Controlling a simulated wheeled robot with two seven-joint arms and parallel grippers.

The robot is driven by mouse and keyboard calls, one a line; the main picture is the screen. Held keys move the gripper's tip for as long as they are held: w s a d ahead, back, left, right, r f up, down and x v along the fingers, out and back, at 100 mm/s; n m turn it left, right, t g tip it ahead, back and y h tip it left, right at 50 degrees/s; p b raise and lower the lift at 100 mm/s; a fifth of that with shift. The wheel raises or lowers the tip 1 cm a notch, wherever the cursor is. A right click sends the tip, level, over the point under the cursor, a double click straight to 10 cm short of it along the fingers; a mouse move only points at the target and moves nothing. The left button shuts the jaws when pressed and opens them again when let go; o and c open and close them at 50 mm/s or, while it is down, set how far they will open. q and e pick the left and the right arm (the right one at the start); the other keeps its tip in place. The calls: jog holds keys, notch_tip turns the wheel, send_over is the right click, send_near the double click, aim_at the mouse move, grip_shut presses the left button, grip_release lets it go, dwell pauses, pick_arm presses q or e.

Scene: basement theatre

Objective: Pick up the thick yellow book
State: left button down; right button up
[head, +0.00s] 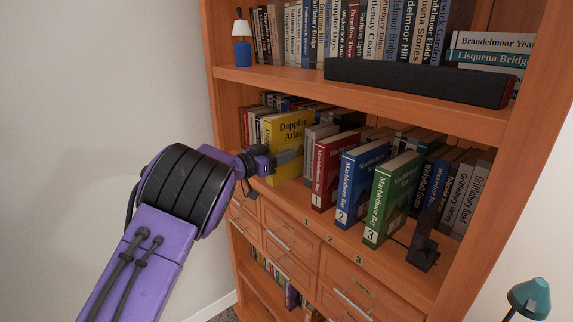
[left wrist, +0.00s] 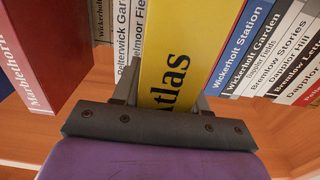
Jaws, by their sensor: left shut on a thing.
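The thick yellow book (head: 286,136), titled "Dapplor Atlas", stands on the middle shelf, slightly forward of the books beside it. In the left wrist view the yellow book (left wrist: 168,50) runs up the middle of the picture, with "Atlas" readable on it. My left gripper (head: 286,158) is at the lower front of the book. In the left wrist view its fingers lie on both sides of the book, shut on it. I cannot tell whether the book is lifted off the shelf. My right gripper is not in view.
Red (head: 334,166), blue (head: 360,176) and green (head: 392,198) volumes stand to the right on the same wooden shelf (head: 300,198). A dark bookend (head: 424,240) is farther right. Drawers (head: 290,246) lie below.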

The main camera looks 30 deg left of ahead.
pick_arm(q)
jog(key=b+v, duration=0.4)
jog(key=v, duration=1.2)
jog(key=shift+s+r, duration=0.2)
jog(key=shift+r, duration=0.1)
jog(key=shift+w, duration=0.1)
